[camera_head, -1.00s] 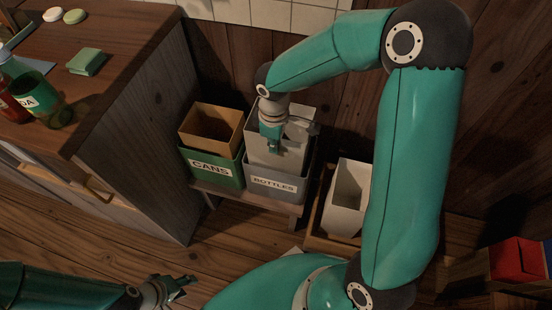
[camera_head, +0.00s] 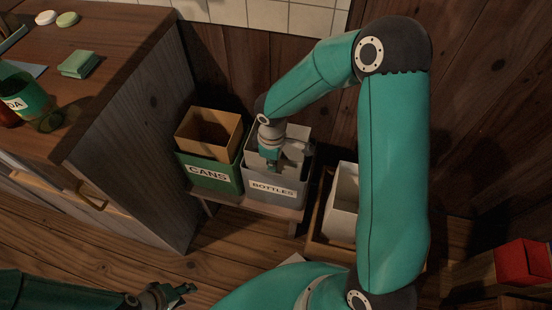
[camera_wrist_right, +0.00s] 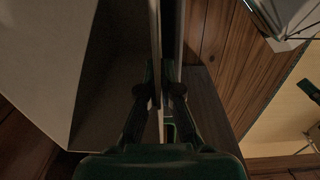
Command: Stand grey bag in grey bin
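The grey bin (camera_head: 288,199), labelled BOTTLES, stands on a low wooden bench. The pale grey bag (camera_head: 293,133) is upright inside it, its upper part showing above the rim; its lower part is hidden. My right gripper (camera_head: 270,165) points down at the bag's near side. In the right wrist view its fingers (camera_wrist_right: 160,85) straddle a thin upright wall of the bag and look closed on it. The bag's pale wall and dark inside (camera_wrist_right: 105,75) fill the left of that view. My left gripper (camera_head: 181,291) is open and empty, low in the head view.
The green CANS bin (camera_head: 222,182) with a brown bag (camera_head: 217,128) stands left of the grey bin. A white bag (camera_head: 345,187) in a wooden crate (camera_head: 322,245) is to the right. The cabinet (camera_head: 133,135) rises on the left; a red box (camera_head: 522,262) sits far right.

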